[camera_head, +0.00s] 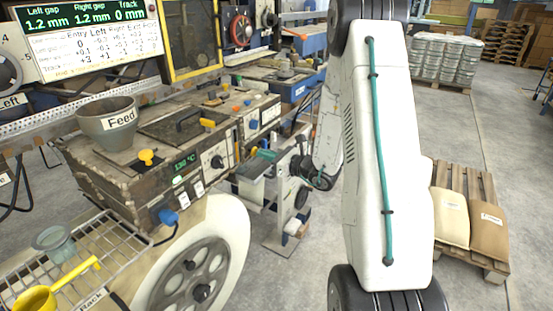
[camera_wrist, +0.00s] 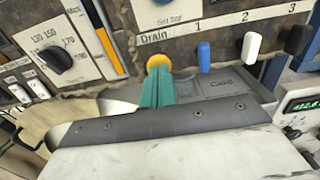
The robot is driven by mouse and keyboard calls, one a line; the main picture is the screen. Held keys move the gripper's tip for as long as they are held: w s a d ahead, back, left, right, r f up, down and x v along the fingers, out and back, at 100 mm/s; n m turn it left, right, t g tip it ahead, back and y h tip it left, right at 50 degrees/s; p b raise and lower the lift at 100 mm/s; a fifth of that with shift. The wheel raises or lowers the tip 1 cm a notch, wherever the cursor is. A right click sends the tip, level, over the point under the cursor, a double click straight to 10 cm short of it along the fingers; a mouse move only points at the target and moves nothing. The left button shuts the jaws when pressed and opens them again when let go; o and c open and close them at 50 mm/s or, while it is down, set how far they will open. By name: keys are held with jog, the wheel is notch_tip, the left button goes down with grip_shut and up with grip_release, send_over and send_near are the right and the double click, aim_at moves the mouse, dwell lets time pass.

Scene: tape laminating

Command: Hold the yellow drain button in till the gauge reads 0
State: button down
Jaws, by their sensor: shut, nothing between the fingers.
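The yellow drain button (camera_wrist: 158,61) is on the dark, worn panel in the wrist view, just under the word "Drain". My gripper (camera_wrist: 158,78) is shut, with its teal fingers pointing up at the button. The fingertips overlap the button's lower edge in the picture. I cannot tell whether they touch it or how far in it is.
A blue lever (camera_wrist: 204,56) and a white lever (camera_wrist: 250,48) stand right of the button. A dial (camera_wrist: 57,60) is to the left. A grey ledge marked "Card" (camera_wrist: 222,84) lies below. A green-digit display (camera_wrist: 304,105) is partly cut off at the right edge.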

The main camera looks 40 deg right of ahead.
jog(key=shift+w+a, duration=0.1)
jog(key=shift+w, duration=0.2)
jog(key=shift+x, duration=0.85)
jog(key=shift+w+r, duration=0.15)
jog(key=shift+r, duration=0.1)
dwell(2.5)
dwell(0.6)
jog(key=shift+s, duration=0.3)
jog(key=v, duration=1.3)
jog(key=shift+s+f, duration=0.25)
jog(key=shift+s, duration=0.15)
